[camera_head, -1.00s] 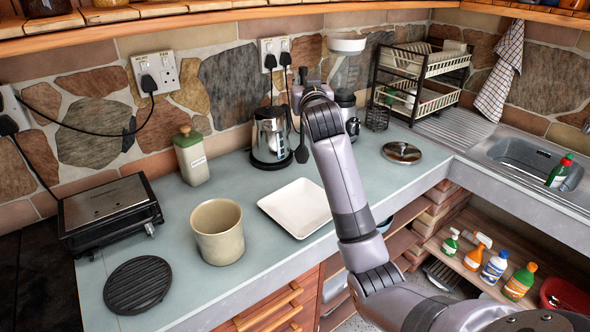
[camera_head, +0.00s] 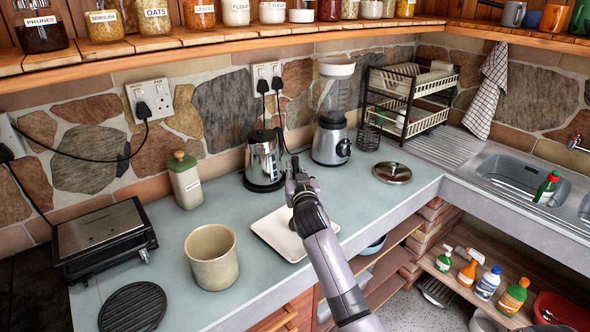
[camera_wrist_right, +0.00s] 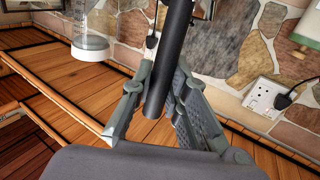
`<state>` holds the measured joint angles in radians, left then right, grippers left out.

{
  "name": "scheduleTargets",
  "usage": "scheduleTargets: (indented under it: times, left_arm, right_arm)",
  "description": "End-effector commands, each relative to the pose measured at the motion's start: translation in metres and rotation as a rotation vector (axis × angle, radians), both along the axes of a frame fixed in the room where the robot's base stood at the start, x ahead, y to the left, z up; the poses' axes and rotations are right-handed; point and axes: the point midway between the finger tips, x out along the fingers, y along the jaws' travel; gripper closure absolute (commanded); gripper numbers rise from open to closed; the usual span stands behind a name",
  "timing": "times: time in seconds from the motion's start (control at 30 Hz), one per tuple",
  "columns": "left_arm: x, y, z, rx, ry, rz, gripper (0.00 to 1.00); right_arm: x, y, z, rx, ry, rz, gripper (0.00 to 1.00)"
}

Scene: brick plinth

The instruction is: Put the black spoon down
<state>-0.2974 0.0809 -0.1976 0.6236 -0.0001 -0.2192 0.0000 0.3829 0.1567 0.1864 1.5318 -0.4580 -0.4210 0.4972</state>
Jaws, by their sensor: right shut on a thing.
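The black spoon shows in the right wrist view as a dark handle (camera_wrist_right: 172,62) running between the fingers. My right gripper (camera_wrist_right: 168,95) is shut on this handle. In the head view my right gripper (camera_head: 294,172) is over the counter (camera_head: 225,180), just behind the white square plate (camera_head: 268,232) and right of the kettle (camera_head: 264,160). The arm covers part of the plate. In the head view the spoon is mostly hidden or lost against the dark cords, and I cannot tell whether it touches the counter. My left gripper is not in view.
A beige pot (camera_head: 212,258) stands left of the plate, with a black round trivet (camera_head: 133,307) and a grill (camera_head: 103,240) further left. A blender (camera_head: 331,143) stands behind on the right, near a metal lid (camera_head: 392,173). The counter between plate and lid is clear.

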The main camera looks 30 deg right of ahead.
Motion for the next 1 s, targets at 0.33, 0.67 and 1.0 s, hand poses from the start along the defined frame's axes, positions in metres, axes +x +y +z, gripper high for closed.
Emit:
scheduleTargets:
  times: [0.33,0.67,1.0]
  left_arm:
    - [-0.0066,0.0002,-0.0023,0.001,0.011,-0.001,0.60]
    - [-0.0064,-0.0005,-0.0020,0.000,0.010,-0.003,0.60]
    - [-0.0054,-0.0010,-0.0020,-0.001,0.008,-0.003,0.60]
  right_arm:
    - [0.0000,0.0000,-0.0020,0.000,0.000,0.000,0.83]
    - [0.0000,0.0001,-0.0017,0.000,0.000,0.000,0.65]
    - [-0.0038,0.0019,-0.0013,0.000,0.000,0.000,0.65]
